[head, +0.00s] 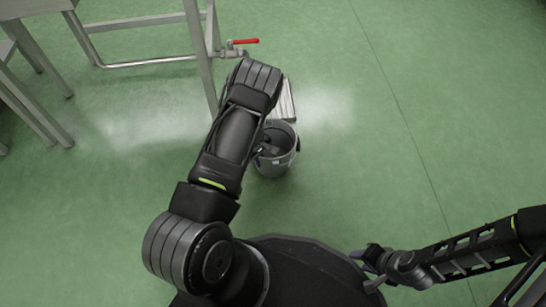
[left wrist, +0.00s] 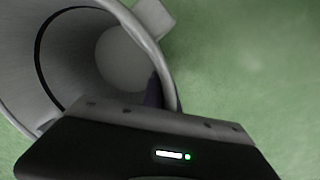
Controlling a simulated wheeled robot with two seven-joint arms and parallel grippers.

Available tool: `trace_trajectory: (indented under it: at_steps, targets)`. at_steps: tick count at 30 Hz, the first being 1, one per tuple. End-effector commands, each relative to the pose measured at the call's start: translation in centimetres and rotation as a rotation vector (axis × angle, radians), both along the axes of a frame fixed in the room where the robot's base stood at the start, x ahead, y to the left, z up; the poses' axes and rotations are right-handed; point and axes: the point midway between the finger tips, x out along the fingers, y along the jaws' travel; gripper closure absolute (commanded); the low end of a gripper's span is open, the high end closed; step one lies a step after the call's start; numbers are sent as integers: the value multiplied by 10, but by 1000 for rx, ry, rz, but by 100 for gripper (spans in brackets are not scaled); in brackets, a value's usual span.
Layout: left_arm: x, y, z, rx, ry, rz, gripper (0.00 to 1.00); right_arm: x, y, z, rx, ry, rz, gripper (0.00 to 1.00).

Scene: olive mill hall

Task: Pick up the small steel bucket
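The small steel bucket (head: 281,166) stands upright on the green floor, just right of my left arm in the head view. In the left wrist view the bucket (left wrist: 150,18) fills the upper left, and I look into its mouth. My left gripper (head: 267,149) is at the bucket's mouth, mostly hidden by my arm. In the left wrist view its dark body covers the bottom and overlaps the near rim. Its fingertips are not clear, so I cannot tell whether it grips the rim. My right gripper (head: 366,270) is open and empty, low at the right, away from the bucket.
A steel frame leg (head: 200,60) and a tap with a red handle (head: 243,41) stand behind the bucket. A pale slatted piece (head: 287,100) lies just behind it. A steel table (head: 30,20) is at the upper left. The floor to the right is clear.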

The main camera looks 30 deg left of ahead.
Motion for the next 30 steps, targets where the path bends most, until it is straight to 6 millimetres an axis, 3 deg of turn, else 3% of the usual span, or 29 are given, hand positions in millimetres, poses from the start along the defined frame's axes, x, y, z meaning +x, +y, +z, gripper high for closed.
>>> trace_trajectory:
  at_steps: [16, 30]
  targets:
    - [1, 0, 8, 0, -2, 0, 100, 0, 0, 4, 0, 1, 0, 64]
    - [1, 0, 88, 0, -2, 0, 100, -6, -1, 44, 3, 17, 8, 64]
